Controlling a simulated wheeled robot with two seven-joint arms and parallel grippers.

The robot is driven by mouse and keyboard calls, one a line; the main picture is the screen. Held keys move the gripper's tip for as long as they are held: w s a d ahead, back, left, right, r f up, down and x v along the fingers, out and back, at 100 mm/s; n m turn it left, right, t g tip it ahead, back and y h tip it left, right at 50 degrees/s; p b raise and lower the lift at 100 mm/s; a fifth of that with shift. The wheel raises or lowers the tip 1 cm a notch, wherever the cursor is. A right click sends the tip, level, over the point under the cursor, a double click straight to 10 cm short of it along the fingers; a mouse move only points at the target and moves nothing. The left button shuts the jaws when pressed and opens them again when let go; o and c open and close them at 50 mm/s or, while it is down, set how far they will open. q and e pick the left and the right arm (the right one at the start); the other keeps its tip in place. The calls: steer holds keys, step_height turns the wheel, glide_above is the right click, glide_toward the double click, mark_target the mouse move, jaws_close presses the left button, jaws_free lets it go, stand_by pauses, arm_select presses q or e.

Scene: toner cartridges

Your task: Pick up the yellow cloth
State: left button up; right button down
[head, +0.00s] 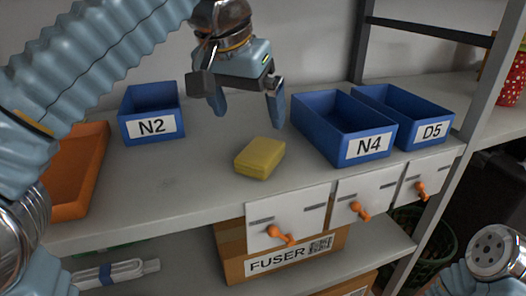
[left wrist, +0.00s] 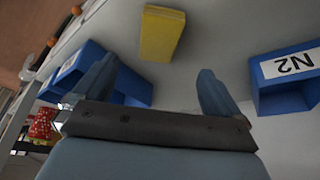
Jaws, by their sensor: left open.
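The yellow cloth (head: 260,157) is a folded, block-like pad lying on the grey shelf top, between the bins labelled N2 and N4. It also shows in the left wrist view (left wrist: 161,33), beyond the fingertips. My left gripper (head: 248,108) is open and empty, above the shelf and behind the cloth, apart from it. Its two fingers also show in the left wrist view (left wrist: 155,80). Part of my right arm shows at the lower right of the head view, but its jaws cannot be made out.
Blue bins N2 (head: 151,110), N4 (head: 342,128) and D5 (head: 403,115) stand on the shelf. An orange tray (head: 80,170) is at the left. White panels with orange knobs (head: 281,236) hang at the front edge. A FUSER box (head: 275,262) sits below.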

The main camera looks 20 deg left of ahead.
arm_select(q)
steer(key=b, duration=0.1)
glide_above(259, 152)
steer(key=s, duration=0.2)
steer(key=f, duration=0.4)
steer(key=shift+a+f, duration=0.25)
steer(key=shift+f, duration=0.15)
steer(key=x, duration=0.2)
steer(key=b+x, duration=0.1)
steer(key=x, duration=0.2)
steer(key=shift+s+f, duration=0.1)
steer(key=shift+s, duration=0.15)
steer(key=c, duration=1.2)
steer(key=shift+d+r+p, duration=0.1)
steer(key=shift+r+p, duration=0.35)
steer(key=shift+r, duration=1)
steer(key=s+d+r, duration=0.2)
steer(key=s+r, duration=0.1)
steer(key=s, duration=0.1)
steer(key=s+d+r+p, duration=0.1)
steer(key=s+d+r, duration=0.1)
steer(key=s+r, duration=0.1)
steer(key=s+d+r, duration=0.2)
steer(key=s+r, duration=0.2)
steer(key=s, duration=0.1)
steer(key=shift+s+d, duration=0.2)
steer(key=shift+d, duration=0.1)
